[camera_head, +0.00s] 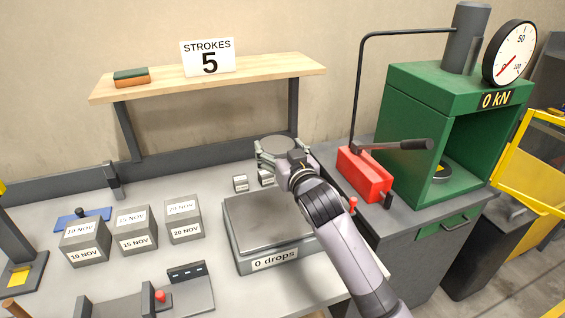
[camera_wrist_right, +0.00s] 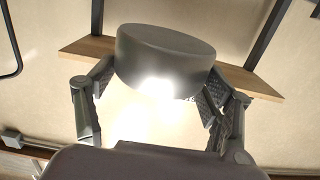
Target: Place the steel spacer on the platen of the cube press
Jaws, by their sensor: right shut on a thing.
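The steel spacer is a round grey metal disc (camera_head: 277,143), held up in the head view above the back of the bench. It also fills the upper middle of the right wrist view (camera_wrist_right: 165,55). My right gripper (camera_head: 278,155) is shut on it, with one finger on each side. The cube press (camera_head: 405,105) is a green frame at the right with a dial reading near zero and a "0 kN" label. My left gripper is not in view.
A red pump (camera_head: 365,174) with a long lever stands left of the press. Labelled cubes (camera_head: 136,230) stand at left. A wooden shelf (camera_head: 230,75) overhangs the back. A yellow guard (camera_head: 540,160) stands open at right.

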